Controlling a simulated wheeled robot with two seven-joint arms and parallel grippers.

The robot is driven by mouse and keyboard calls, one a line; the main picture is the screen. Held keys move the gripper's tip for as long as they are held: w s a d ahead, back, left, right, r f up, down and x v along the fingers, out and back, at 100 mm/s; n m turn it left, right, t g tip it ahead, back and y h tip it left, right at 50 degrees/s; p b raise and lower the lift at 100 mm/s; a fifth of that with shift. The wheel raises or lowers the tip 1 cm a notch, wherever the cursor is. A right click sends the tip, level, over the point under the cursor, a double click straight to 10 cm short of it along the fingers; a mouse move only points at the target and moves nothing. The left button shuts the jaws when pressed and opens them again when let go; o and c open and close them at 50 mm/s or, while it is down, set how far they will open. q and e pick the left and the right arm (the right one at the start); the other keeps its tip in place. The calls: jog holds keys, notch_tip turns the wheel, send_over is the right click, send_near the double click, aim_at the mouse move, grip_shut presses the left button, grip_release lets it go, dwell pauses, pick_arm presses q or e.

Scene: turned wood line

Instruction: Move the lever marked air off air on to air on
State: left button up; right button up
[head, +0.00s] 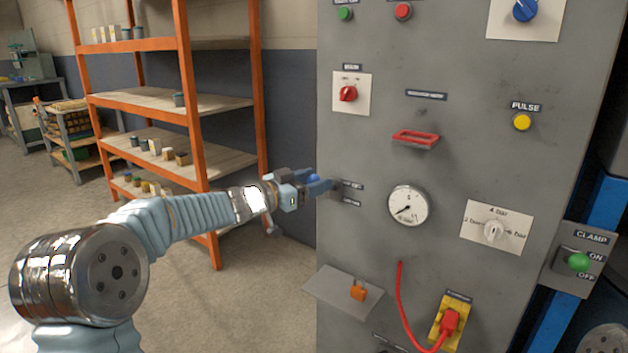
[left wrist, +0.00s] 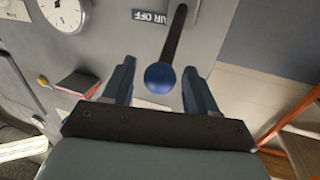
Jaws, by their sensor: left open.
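The air lever shows in the left wrist view as a black rod (left wrist: 174,38) with a blue ball knob (left wrist: 160,78). The knob lies between the two fingers of my left gripper (left wrist: 158,88), which are open with a gap on each side. A label reading AIR OFF (left wrist: 150,17) is beside the rod in that view. In the head view, my left gripper (head: 322,184) is at the left edge of the grey panel, where the knob (head: 313,178) is partly hidden by the fingers. Two small labels (head: 352,194) sit beside the lever's mount. My right gripper is not in view.
The grey panel (head: 460,60) also carries a pressure gauge (head: 408,205), a red handle (head: 415,139), a red switch (head: 348,94) and a small ledge (head: 335,290) with an orange padlock (head: 358,292). An orange shelf rack (head: 190,130) stands behind left. Floor between is clear.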

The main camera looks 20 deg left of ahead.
pick_arm(q)
jog(key=shift+w+d, duration=0.2)
